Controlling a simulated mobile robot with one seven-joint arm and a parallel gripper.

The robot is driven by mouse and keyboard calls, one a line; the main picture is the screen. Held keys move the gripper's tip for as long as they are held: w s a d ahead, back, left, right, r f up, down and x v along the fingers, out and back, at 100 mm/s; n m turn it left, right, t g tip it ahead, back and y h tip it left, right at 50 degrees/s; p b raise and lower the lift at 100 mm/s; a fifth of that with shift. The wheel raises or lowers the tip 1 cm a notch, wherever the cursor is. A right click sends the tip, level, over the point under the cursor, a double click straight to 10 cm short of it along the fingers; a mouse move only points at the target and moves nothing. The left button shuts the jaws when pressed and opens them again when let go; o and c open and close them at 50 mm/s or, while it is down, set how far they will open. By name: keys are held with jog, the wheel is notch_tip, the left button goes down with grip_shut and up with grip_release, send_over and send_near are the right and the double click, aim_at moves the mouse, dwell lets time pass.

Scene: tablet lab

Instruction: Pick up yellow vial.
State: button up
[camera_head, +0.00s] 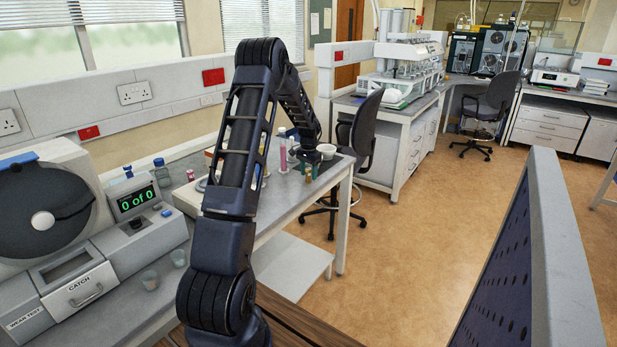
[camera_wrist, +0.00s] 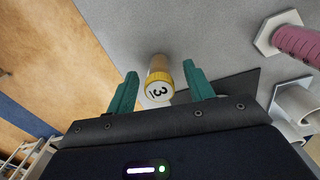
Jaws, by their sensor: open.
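The yellow vial (camera_wrist: 159,72) shows in the wrist view, with a yellow rim and a white cap end marked 3 facing the camera. My gripper (camera_wrist: 160,70) has two teal fingers spread apart, one on each side of the vial. Gaps show between the fingers and the vial. In the head view the vial (camera_head: 308,175) is small, near the front edge of the white bench (camera_head: 290,206). My gripper end there is partly hidden by my arm.
A grey chair (camera_head: 365,135) stands behind the bench. A tablet test machine (camera_head: 75,230) is at the left.

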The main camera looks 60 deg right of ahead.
jog(key=shift+f, duration=0.1)
jog(key=shift+c, duration=0.4)
jog(key=c, duration=1)
